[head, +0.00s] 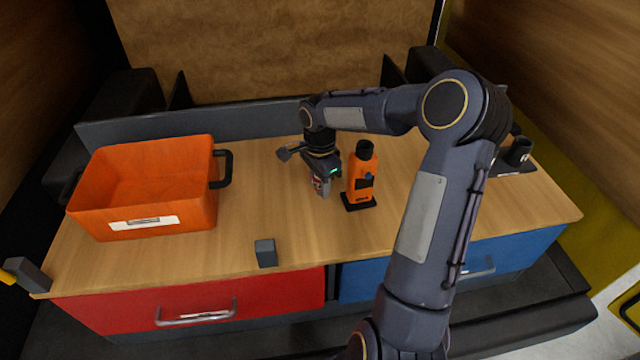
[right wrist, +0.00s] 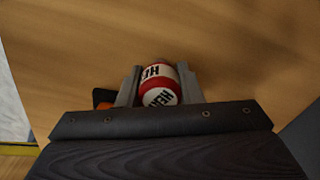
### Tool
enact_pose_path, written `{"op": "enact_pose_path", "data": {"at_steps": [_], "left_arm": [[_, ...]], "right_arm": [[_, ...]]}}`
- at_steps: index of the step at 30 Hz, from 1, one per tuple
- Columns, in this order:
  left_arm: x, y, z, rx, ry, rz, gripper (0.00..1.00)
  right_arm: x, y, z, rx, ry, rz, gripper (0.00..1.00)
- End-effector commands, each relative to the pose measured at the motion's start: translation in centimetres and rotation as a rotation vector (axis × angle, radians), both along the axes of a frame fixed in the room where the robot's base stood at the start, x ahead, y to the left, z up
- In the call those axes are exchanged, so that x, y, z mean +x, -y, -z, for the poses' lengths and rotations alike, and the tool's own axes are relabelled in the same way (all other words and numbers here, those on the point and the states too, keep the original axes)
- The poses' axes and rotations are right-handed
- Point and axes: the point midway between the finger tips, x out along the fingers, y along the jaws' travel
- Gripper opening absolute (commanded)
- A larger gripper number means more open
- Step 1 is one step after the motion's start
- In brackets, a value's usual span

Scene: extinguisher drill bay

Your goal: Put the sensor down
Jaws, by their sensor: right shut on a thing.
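The sensor is a small red cylinder with white lettered bands, seen between the fingers in the right wrist view (right wrist: 160,84). In the head view only a small part of the sensor (head: 320,187) shows below my right gripper (head: 321,182). My right gripper is shut on it, pointing down over the middle of the wooden worktop (head: 250,205). I cannot tell whether the sensor touches the wood. My left gripper is not in view.
An orange device (head: 361,180) stands on a black base just right of the gripper. An orange bin (head: 150,222) with black handles is at the left. A small grey block (head: 265,253) sits at the front edge. A black holder (head: 518,153) stands at the right.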

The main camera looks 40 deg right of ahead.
Motion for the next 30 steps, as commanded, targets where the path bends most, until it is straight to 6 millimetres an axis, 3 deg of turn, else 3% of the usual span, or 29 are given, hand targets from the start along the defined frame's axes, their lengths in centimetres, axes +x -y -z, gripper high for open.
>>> {"op": "enact_pose_path", "data": {"at_steps": [8,16,24,30], "left_arm": [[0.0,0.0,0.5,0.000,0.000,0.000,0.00],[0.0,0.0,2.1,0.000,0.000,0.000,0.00],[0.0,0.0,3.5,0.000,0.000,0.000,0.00],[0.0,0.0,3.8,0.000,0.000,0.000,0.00]], "right_arm": [[0.0,-0.2,-3.2,-0.002,0.005,-0.001,0.05],[-3.9,-3.9,-9.2,-0.004,0.009,-0.003,0.05],[-8.2,-8.2,-11.6,0.000,0.003,-0.003,0.05],[-9.7,-9.6,-12.6,0.000,0.002,-0.001,0.05]]}}
